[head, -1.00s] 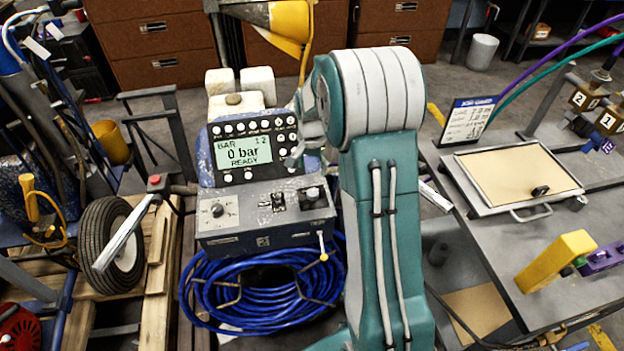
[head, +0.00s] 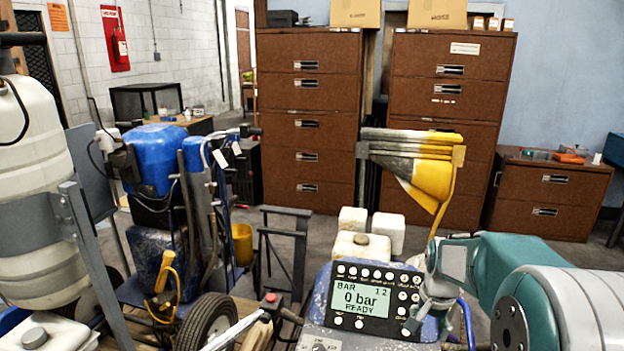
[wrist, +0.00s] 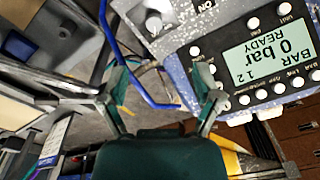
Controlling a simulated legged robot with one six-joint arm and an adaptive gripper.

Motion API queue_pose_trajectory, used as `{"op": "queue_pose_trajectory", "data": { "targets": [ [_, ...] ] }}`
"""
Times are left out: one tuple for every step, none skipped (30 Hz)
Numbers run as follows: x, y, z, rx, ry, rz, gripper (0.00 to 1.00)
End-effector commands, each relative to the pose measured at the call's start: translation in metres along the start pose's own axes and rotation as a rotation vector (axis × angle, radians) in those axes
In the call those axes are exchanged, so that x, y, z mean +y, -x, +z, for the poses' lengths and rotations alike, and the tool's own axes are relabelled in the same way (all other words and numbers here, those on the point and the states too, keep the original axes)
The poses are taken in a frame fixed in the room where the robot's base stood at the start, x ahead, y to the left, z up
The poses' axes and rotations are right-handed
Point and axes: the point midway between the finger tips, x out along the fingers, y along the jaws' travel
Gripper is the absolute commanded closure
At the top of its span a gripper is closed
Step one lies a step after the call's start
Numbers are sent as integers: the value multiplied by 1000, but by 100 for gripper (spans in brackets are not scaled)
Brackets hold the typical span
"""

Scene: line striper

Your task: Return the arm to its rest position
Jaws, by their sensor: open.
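My teal arm (head: 510,262) reaches in from the lower right of the head view, folded with its grey-white joint near the camera. My gripper (head: 424,312) shows beside the right edge of the striper's control panel (head: 362,300). The panel's screen (wrist: 268,52) reads 0 bar READY and lies close to the right finger. I cannot tell whether the finger touches the panel.
White jugs (head: 362,246) sit behind the panel. A blue-topped machine (head: 150,160) and a wheel (head: 205,322) are left. A blue bar (wrist: 140,70) passes below the fingers.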

Motion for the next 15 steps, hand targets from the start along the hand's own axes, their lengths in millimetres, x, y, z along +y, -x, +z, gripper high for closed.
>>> {"op": "queue_pose_trajectory", "data": {
  "targets": [
    [0,18,12,22,40,-15,18],
    [0,26,19,33,64,-21,18],
    [1,36,28,46,96,-30,18],
    [2,44,35,57,119,-37,18],
    [3,51,42,68,144,-43,18],
    [4,60,51,81,174,-51,18],
    [5,66,59,92,198,-57,18],
    [7,72,66,103,222,-64,18],
    [9,80,76,117,253,-71,18],
    [11,86,83,128,277,-77,18],
    [13,91,90,140,300,-83,18],
    [16,98,100,155,332,-91,18],
    [19,102,108,166,355,-97,18],
    [21,107,115,177,378,-102,18],
    [25,112,125,192,410,-109,18]
  ]
}}
